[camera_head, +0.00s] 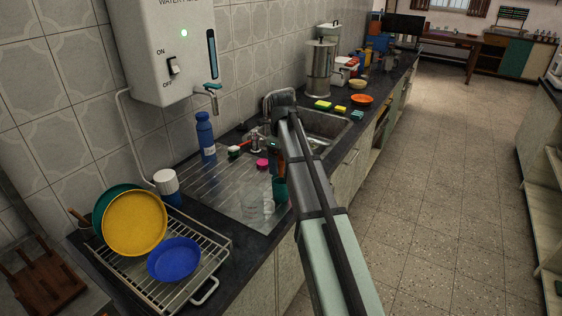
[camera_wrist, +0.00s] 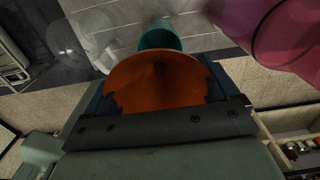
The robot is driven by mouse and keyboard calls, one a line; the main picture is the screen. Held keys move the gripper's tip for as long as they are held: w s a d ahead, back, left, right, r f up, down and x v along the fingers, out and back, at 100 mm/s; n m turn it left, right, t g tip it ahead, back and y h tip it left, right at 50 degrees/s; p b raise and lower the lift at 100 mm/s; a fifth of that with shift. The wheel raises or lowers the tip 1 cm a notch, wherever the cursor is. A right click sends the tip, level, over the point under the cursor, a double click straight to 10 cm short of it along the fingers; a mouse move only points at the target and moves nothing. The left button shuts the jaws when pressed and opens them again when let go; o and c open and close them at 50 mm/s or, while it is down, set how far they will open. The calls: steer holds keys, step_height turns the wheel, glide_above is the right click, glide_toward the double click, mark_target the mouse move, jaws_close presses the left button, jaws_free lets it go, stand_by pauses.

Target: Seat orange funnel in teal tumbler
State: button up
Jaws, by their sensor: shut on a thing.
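The orange funnel (camera_wrist: 158,82) fills the middle of the wrist view, between the two dark fingers of my gripper (camera_wrist: 160,92). My gripper is shut on it. The teal tumbler (camera_wrist: 160,38) shows just beyond the funnel's far edge in the wrist view, partly hidden by it. In the head view the teal tumbler (camera_head: 280,190) stands on the drainer beside the counter's front edge. A small part of the funnel (camera_head: 276,172) shows right above the tumbler there, and my arm hides much of it. I cannot tell whether funnel and tumbler touch.
Clear glasses (camera_head: 252,203) stand just left of the tumbler. A magenta object (camera_wrist: 285,40) is close at the wrist view's upper right. A blue bottle (camera_head: 206,137) stands by the wall. A dish rack (camera_head: 212,255) with plates and a blue bowl (camera_head: 174,259) is at front left.

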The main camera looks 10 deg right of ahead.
mark_target(281, 176)
steer(key=shift+f, duration=4.05)
stand_by(1.6)
steer(key=o, duration=0.8)
steer(key=shift+r, duration=0.15)
